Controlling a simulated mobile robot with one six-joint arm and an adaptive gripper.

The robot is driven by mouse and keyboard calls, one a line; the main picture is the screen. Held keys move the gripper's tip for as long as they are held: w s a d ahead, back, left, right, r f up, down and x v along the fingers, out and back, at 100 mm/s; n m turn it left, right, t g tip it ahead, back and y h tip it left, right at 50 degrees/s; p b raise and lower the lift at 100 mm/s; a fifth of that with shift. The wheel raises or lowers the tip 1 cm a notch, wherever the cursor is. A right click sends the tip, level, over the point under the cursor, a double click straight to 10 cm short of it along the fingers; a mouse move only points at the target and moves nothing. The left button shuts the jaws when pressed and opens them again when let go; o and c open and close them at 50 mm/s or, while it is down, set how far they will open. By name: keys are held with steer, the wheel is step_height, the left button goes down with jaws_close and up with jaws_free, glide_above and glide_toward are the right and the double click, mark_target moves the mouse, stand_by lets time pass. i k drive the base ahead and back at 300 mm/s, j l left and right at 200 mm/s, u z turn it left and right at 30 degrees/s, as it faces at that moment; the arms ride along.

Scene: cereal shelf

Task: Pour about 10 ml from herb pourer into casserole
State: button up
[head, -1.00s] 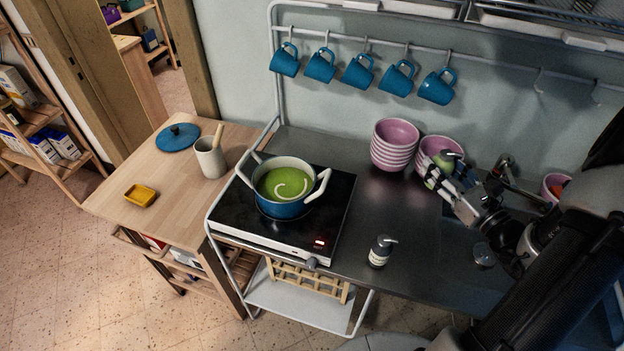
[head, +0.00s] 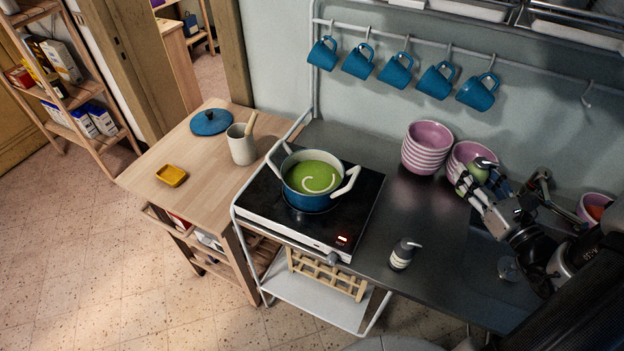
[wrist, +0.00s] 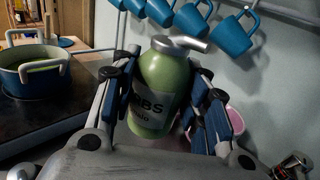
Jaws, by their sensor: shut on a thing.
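The herb pourer (wrist: 162,85) is a green bottle with a grey spout and a white label, upright in the wrist view. My gripper (wrist: 165,100) is shut on it, one finger on each side. In the head view the herb pourer (head: 480,169) and my gripper (head: 484,184) are at the right, in front of the pink bowls. The casserole (head: 312,182) is a blue pot with white handles on the black hob, left of my gripper and well apart from it. It holds green soup with a pale swirl. It also shows at the left of the wrist view (wrist: 32,77).
Stacked pink bowls (head: 427,147) stand behind the hob's right side. A dark dispenser bottle (head: 403,254) stands on the front of the steel counter. Blue mugs (head: 397,68) hang from a rail above. The counter between hob and gripper is mostly clear.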

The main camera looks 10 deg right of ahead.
mark_target(312, 178)
steer(key=k+l, duration=0.1)
steer(key=k, duration=0.4)
steer(key=i+u, duration=0.15)
steer(key=u, duration=0.95)
steer(key=j, duration=0.05)
